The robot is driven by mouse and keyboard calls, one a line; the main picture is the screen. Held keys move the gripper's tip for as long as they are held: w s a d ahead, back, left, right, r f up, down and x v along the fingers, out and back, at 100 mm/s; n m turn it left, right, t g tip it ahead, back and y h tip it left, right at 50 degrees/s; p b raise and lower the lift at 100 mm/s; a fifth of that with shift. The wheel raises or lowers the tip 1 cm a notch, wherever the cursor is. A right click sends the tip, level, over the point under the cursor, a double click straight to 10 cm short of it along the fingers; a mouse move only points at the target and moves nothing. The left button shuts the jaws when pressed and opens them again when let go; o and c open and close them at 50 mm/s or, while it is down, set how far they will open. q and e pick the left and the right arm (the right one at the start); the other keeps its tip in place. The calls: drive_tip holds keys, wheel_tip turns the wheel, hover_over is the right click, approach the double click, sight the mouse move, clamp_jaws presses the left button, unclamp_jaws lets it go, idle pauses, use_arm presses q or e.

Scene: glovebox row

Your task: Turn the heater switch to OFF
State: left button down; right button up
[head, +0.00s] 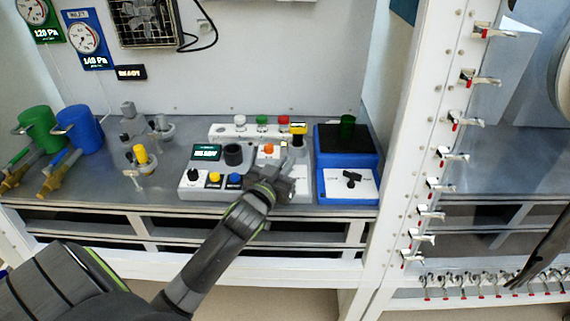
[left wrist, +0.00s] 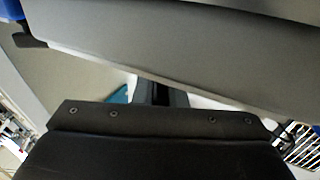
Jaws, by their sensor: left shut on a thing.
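A white control box (head: 215,192) stands on the grey bench with several knobs and buttons. My left gripper (head: 277,176) is over its right front part, shut on a small control there. Its fingers hide that control, so its position and label cannot be read. A blue hotplate-like unit (head: 328,192) with a black top stands just right of the box. Its white front panel carries a black knob (head: 351,179), apart from my gripper. I cannot read which control is marked as the heater switch. The left wrist view shows mostly dark and grey surfaces close up.
A black knob (head: 194,175), a yellow button (head: 214,178) and a blue button (head: 235,179) line the box front. A black cylinder (head: 233,154) and an orange button (head: 269,150) stand behind. A white post (head: 408,150) rises at right.

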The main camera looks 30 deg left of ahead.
use_arm(q)
drive_tip(key=shift+n+y, duration=0.3)
drive_tip(key=shift+y, duration=0.2)
drive_tip(key=shift+a+n+y+b, duration=0.1)
drive_tip(key=shift+n+y+b, duration=0.25)
drive_tip(key=shift+n+y, duration=0.4)
drive_tip(key=shift+a+f+n+g+y+b, duration=0.15)
drive_tip(key=shift+n+g+y+b, duration=0.45)
drive_tip(key=shift+y, duration=0.45)
drive_tip(key=n+y+b, duration=0.1)
drive_tip(key=n+g+y+b, duration=0.1)
drive_tip(key=y, duration=0.1)
drive_tip(key=shift+s+a+g+b, duration=0.15)
drive_tip(key=shift+g+b, duration=0.15)
drive_tip(key=shift+a+n+g+y+b, duration=0.1)
drive_tip(key=shift+n+g+y+b, duration=0.35)
drive_tip(key=shift+n+g+y, duration=0.35)
drive_tip(key=shift+s+r, duration=0.1)
drive_tip(key=shift+r, duration=0.1)
drive_tip(key=c, duration=1.5)
unclamp_jaws()
